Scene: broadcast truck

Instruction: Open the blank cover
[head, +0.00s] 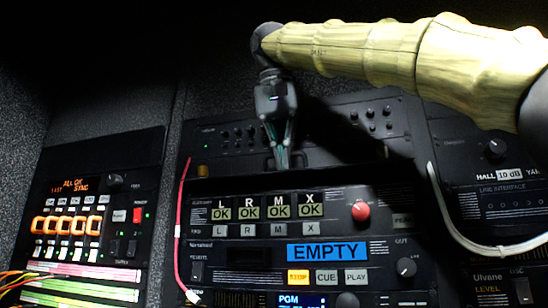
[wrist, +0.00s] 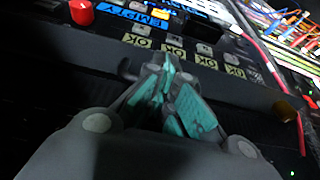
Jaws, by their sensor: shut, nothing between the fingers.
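The blank cover (head: 335,157) appears to be the plain dark panel above the row of OK indicators in the head view. A brass-coloured knob (head: 203,171) sits at its left end. My gripper (head: 284,163) points down in front of this panel, with its teal finger pads close together and nothing held. A small dark handle-like shape shows around the fingertips; I cannot tell whether they touch it. In the wrist view my gripper (wrist: 175,100) is over a dark bar, with the brass knob (wrist: 285,110) to the right. The cover's edges are poorly lit.
Below are the OK indicators (head: 265,208), a red knob (head: 361,211) and a blue EMPTY display (head: 327,252). A red cable (head: 181,230) hangs at left and a white cable (head: 450,225) at right. A lit button panel (head: 95,215) stands further left.

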